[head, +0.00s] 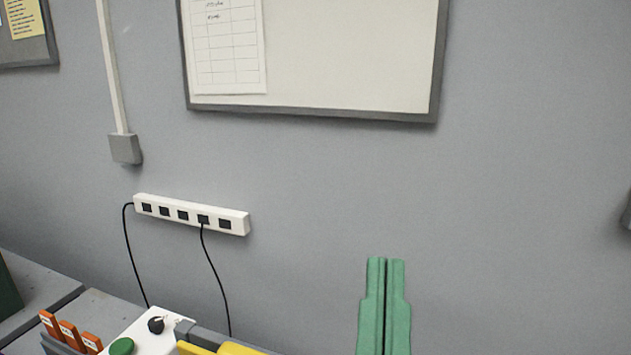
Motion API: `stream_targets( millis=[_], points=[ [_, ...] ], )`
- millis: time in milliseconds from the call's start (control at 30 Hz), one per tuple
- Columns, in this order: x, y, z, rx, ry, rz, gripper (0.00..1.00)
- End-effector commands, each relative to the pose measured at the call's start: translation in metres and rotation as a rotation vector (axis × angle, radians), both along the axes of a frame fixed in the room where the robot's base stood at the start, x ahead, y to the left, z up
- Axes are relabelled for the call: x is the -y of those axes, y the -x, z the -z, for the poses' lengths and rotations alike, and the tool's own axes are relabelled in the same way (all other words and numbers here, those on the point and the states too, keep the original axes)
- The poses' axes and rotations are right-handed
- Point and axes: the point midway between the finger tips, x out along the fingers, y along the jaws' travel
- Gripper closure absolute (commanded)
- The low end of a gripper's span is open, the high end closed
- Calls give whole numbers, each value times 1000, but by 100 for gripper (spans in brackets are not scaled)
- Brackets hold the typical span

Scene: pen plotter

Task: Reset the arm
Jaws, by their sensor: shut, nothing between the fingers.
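My gripper (386,264) shows at the bottom, right of the middle, as two long green fingers pointing up in the picture. The fingers lie side by side with only a thin dark line between them. They are shut and hold nothing. Plain grey wall is behind them. The rest of my arm is below the frame and out of sight.
At the bottom left is a white box (139,332) with a green button (122,346) and black knob (156,325). Orange labelled pieces (68,334) and a yellow part (232,349) flank it. A power strip (191,214) with hanging cables and a whiteboard (345,55) are on the wall.

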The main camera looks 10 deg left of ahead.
Motion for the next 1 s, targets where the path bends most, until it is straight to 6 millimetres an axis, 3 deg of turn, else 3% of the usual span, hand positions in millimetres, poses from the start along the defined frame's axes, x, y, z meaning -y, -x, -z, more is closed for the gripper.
stream_targets(
  millis=[33, 167, 500, 600, 700, 1000],
  points=[
    [-6, 0, -43, 4, -8, -27, 100],
    [-8, 0, -95, 3, -14, -36, 100],
    [-10, 0, -251, 1, -21, -50, 100],
    [-11, 0, -278, 0, -23, -52, 100],
    [-11, 0, -291, -1, -24, -54, 100],
    [-11, 0, -290, 0, -25, -56, 100]
  ],
)
